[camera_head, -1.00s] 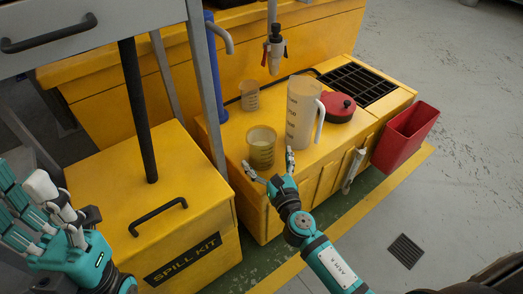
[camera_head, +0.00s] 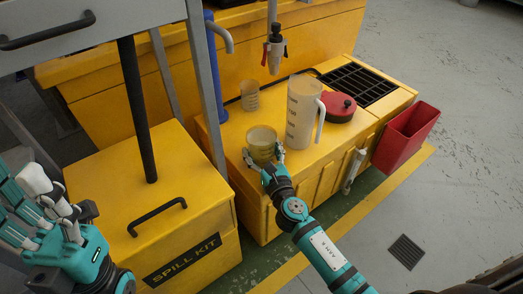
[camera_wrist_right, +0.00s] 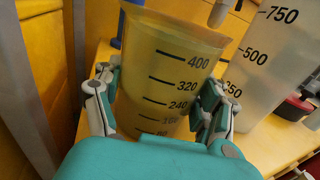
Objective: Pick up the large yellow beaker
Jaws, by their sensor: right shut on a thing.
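The large yellow beaker (camera_head: 262,140) is at the front left of the yellow bench top, upright. It is translucent yellow with black marks up to 400. My right gripper (camera_head: 264,157) has one finger on each side of it and is shut on it. In the right wrist view the beaker (camera_wrist_right: 165,75) stands between the two fingers, with its rim well above them. Whether its base touches the bench top is hidden. My left gripper (camera_head: 50,205) is at the lower left, away from the beaker; its opening is unclear.
A tall clear jug (camera_head: 301,115) stands close right of the beaker, and a smaller beaker (camera_head: 250,96) behind it. A red lidded pot (camera_head: 338,106) and a black grate (camera_head: 357,84) lie further right. A blue-and-grey pipe (camera_head: 216,75) and a nozzle (camera_head: 275,50) rise behind.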

